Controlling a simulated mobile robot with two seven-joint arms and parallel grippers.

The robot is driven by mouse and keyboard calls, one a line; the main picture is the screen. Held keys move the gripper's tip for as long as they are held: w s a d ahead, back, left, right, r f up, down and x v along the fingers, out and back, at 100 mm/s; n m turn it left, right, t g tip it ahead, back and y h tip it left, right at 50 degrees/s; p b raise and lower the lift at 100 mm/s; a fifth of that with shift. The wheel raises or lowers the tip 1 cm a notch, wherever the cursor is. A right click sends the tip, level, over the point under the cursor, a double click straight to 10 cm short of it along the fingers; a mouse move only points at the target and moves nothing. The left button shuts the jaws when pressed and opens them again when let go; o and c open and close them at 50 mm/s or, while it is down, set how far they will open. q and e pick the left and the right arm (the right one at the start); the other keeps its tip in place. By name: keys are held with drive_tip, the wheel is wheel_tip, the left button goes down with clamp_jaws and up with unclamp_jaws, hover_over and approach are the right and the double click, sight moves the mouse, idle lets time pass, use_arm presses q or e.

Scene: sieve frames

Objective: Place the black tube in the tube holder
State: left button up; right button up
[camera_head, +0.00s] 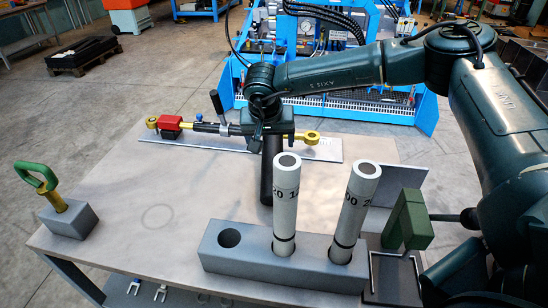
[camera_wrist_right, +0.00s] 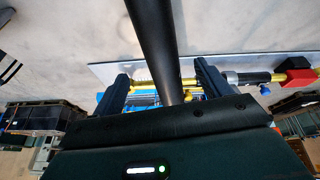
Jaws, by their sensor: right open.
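The black tube (camera_head: 266,172) is upright behind the grey tube holder (camera_head: 218,262); I cannot tell whether its lower end touches the table. My right gripper (camera_head: 266,128) is at its upper part. In the wrist view, the black tube (camera_wrist_right: 157,45) passes between the open fingers (camera_wrist_right: 160,88), with a gap showing on each side. The holder's left hole (camera_head: 229,238) is empty. Two white tubes with black markings, one in the middle (camera_head: 286,200) and one at the right (camera_head: 355,210), stand in the holder. My left gripper is out of view.
A red, black and yellow rod assembly (camera_head: 170,124) lies on a plate at the table's back. A green-handled piece sits in a grey block (camera_head: 72,220) at left. A green block (camera_head: 412,222) is right of the holder. The table's (camera_head: 150,180) left middle is clear.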

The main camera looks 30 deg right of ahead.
sight(272, 152)
drive_tip(key=p+x, duration=0.1)
drive_tip(key=x, duration=0.8)
drive_tip(key=shift+w+f, duration=0.1)
drive_tip(key=shift+f, duration=0.05)
drive_tip(key=shift+c, duration=0.2)
drive_tip(key=c, duration=1)
drive_tip(key=shift+c, duration=0.6)
